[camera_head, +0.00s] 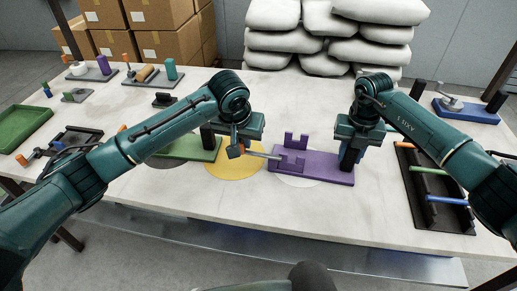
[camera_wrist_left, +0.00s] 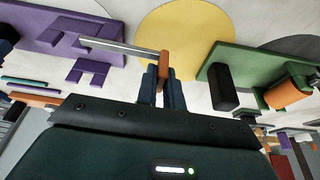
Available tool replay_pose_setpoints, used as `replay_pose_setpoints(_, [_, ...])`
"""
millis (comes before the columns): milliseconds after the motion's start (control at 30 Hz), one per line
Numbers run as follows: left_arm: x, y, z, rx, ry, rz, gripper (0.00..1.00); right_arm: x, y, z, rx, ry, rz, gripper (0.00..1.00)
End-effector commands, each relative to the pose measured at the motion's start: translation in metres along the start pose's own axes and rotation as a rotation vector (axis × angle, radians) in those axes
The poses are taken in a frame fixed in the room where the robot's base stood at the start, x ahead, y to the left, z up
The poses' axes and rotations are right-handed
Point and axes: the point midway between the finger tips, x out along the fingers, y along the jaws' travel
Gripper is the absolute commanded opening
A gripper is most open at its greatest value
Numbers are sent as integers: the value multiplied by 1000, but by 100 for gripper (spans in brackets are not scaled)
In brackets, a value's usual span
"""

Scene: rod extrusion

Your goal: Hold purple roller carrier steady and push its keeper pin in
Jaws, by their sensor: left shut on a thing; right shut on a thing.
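The purple roller carrier (camera_head: 325,170) lies on the table at the centre, with upright notched brackets (camera_head: 290,158) on its left part. It also shows at the upper left of the left wrist view (camera_wrist_left: 107,52). My left gripper (camera_head: 237,150) is shut on the orange head of the keeper pin (camera_wrist_left: 164,65). The pin's metal shaft (camera_wrist_left: 125,47) points toward the carrier, its tip at the brackets. I cannot tell how deep the tip sits. My right gripper (camera_head: 349,160) is shut on the carrier's right end; its hold is partly hidden.
A yellow disc (camera_head: 232,168) lies under my left gripper. A green carrier (camera_head: 200,150) is left of it, a black rack of coloured rods (camera_head: 428,185) at the right. Boxes (camera_head: 150,45) and white sacks (camera_head: 330,35) stand behind. The front table strip is clear.

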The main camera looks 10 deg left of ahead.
Motion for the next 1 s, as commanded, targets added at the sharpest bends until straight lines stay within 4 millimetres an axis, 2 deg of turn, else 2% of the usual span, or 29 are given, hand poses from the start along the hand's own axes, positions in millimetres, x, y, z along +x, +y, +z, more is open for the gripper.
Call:
replay_pose_setpoints(367, [-1,1,0,0,1,1,0,0,0,0,0,-1,0,0])
replay_pose_setpoints(1000, [-1,24,0,2,1,5,0,0,1,0,-1,-1,1,0])
